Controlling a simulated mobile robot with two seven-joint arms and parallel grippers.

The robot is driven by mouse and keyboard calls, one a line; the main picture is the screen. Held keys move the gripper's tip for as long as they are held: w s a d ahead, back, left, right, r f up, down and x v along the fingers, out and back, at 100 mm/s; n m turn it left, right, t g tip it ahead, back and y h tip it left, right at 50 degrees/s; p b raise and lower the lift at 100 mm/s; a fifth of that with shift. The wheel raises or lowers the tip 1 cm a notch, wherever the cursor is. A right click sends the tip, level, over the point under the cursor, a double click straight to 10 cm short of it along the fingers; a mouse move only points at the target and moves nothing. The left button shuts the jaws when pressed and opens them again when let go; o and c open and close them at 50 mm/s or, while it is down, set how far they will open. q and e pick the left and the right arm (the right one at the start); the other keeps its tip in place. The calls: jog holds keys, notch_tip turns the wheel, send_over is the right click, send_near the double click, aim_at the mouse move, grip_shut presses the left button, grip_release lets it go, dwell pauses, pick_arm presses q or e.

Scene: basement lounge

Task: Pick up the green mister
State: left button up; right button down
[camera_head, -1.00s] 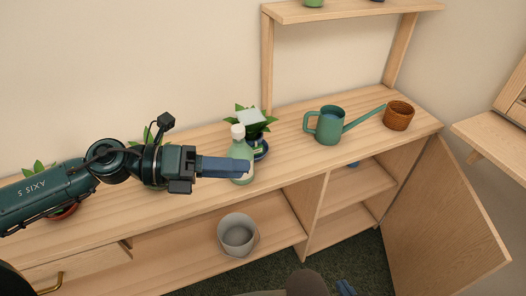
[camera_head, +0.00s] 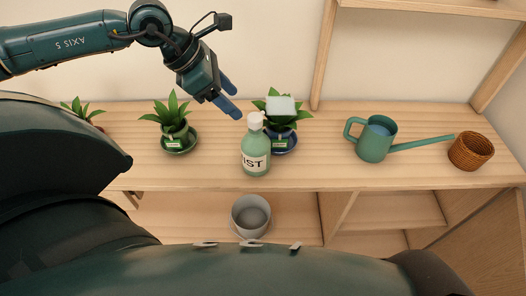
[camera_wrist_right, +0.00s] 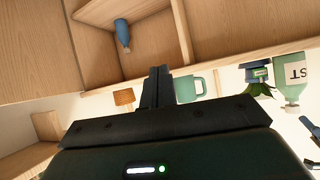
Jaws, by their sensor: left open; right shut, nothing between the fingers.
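The green mister (camera_head: 255,148) is a pale green bottle with a white cap and a label whose letters "IST" show. It stands upright on the wooden counter, in front of a potted plant. It also shows upside down at the right of the right wrist view (camera_wrist_right: 294,84). My left gripper (camera_head: 233,100) is open and empty, above and a little left of the mister's cap, apart from it. My right gripper (camera_wrist_right: 157,87) is shut and empty in its wrist view, in front of the shelf unit; I cannot make it out in the head view.
Potted plants (camera_head: 174,126) and (camera_head: 285,128) stand left of and behind the mister. A green watering can (camera_head: 374,142) and a wicker pot (camera_head: 471,151) stand to the right. A grey pot (camera_head: 251,217) sits on the lower shelf.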

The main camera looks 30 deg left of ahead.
aim_at(260, 129)
pick_arm(q)
jog(key=x, duration=0.6)
jog(key=shift+s+p, duration=0.1)
jog(key=shift+p, duration=0.2)
jog(key=p+x, duration=0.1)
jog(key=x, duration=0.4)
jog(key=shift+s+d+f, duration=0.15)
jog(key=shift+d, duration=0.05)
jog(key=shift+s, duration=0.1)
grip_shut()
